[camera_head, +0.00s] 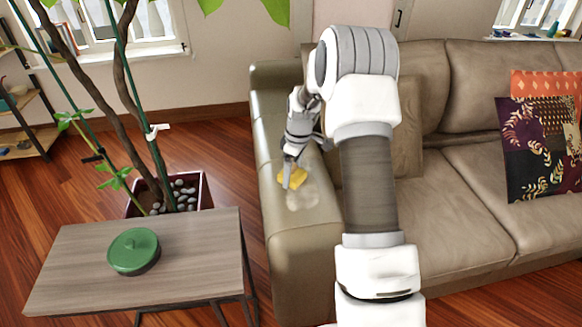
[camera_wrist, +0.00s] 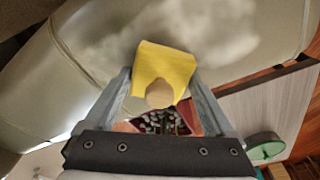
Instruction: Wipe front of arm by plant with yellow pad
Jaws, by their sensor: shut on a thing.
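A beige leather sofa has its left arm (camera_head: 273,165) beside the potted plant (camera_head: 172,190). My gripper (camera_head: 288,180) is shut on a yellow pad (camera_head: 295,178) at the top of that arm. The pad also shows between the two fingers in the wrist view (camera_wrist: 165,68), with a round tan part on it. A pale whitish smudge (camera_head: 302,197) lies on the arm just in front of the pad. In the wrist view the smudge (camera_wrist: 215,38) spreads beyond the pad. I cannot tell whether the pad touches the leather.
A small wood-topped table (camera_head: 85,265) with a green lidded dish (camera_head: 134,251) stands left of the sofa arm, a narrow gap between them. The plant's stems rise behind the table. Patterned cushions (camera_head: 540,145) lie at the sofa's right. Open floor (camera_head: 225,150) lies behind the table.

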